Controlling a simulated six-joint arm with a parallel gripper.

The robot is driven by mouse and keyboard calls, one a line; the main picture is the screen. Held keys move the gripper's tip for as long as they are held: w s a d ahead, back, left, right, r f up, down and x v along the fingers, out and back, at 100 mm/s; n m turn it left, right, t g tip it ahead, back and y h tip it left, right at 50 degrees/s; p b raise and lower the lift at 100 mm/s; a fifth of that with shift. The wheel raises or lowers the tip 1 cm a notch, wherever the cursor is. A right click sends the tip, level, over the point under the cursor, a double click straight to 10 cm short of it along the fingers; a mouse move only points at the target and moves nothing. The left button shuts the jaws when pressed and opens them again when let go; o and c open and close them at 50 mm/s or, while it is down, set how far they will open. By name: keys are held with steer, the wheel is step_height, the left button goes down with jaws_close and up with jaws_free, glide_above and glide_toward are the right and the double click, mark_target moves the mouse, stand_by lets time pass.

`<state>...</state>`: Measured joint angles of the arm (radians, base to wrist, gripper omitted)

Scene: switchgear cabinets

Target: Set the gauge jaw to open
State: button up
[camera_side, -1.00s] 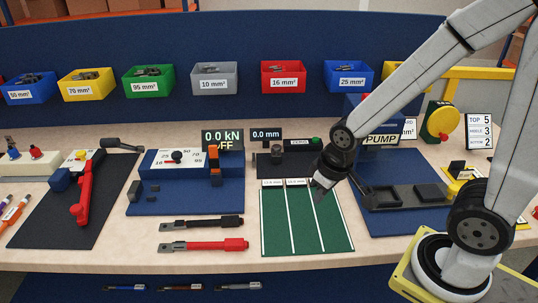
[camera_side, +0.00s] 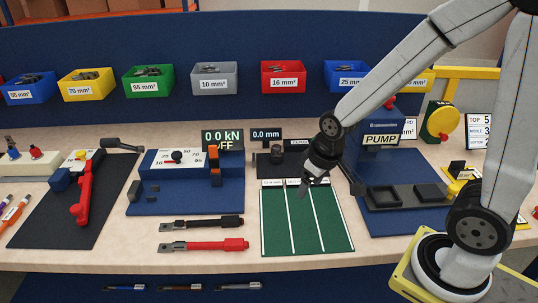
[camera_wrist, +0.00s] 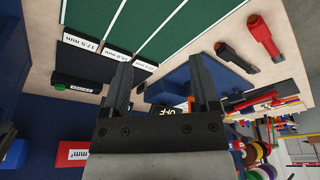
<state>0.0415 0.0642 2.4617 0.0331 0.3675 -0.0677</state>
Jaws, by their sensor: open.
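The gauge (camera_side: 268,168) is a low black unit at the back of the table, behind the green mat. Its small display (camera_side: 265,134) reads 0.0 mm. A dark upright block (camera_side: 277,152) stands on its left part, and a ZERO label (camera_side: 297,143) is at its back. My gripper (camera_side: 306,190) points down over the back edge of the mat, just in front of the gauge's right part, which my wrist partly covers. In the wrist view my gripper (camera_wrist: 162,80) has its fingers apart with nothing between them. The jaw's position is not clear.
The green mat (camera_side: 275,222) has white lines and mm labels. Left of the gauge stands a blue-based unit (camera_side: 150,205) with a kN display. The blue PUMP unit (camera_side: 381,148) is close on the right. Black and red tools (camera_side: 205,245) lie in front on the left.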

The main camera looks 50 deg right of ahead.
steer(key=w+d+r, duration=0.1)
steer(key=w+d, duration=0.4)
steer(key=w, duration=0.4)
steer(key=t, duration=0.2)
glide_toward(277, 146)
steer(key=shift+w+f, duration=0.35)
steer(key=shift+f, duration=0.05)
steer(key=shift+x, duration=3.9)
steer(key=shift+s, duration=0.1)
steer(key=shift+c, duration=0.2)
jaws_close()
